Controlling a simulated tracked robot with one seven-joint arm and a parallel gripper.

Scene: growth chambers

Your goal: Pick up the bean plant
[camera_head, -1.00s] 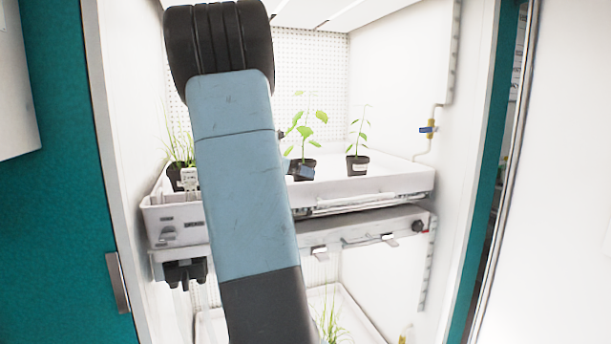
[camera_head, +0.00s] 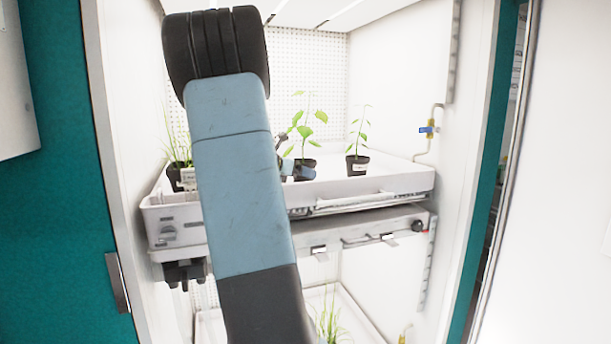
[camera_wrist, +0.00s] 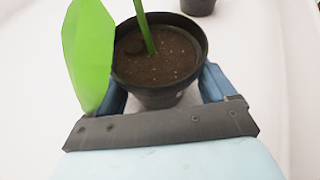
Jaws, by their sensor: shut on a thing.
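The bean plant (camera_head: 305,131), with broad green leaves and a black pot, stands in the white tray (camera_head: 385,185) on the upper shelf, the middle one of three plants. In the wrist view its pot (camera_wrist: 160,97) is between the two blue fingers of my gripper (camera_wrist: 160,86), which are shut on it. The pot looks upright, with dark soil and a green stem. A large leaf covers part of the left finger. In the head view only a small part of my gripper (camera_head: 296,171) shows at the pot; my arm hides the rest.
A grassy plant (camera_head: 178,150) stands at the tray's left, and a slender plant (camera_head: 358,140) in a black pot at its right. The lower shelf holds more grass (camera_head: 330,322). The chamber's side walls and overhead panel enclose the space.

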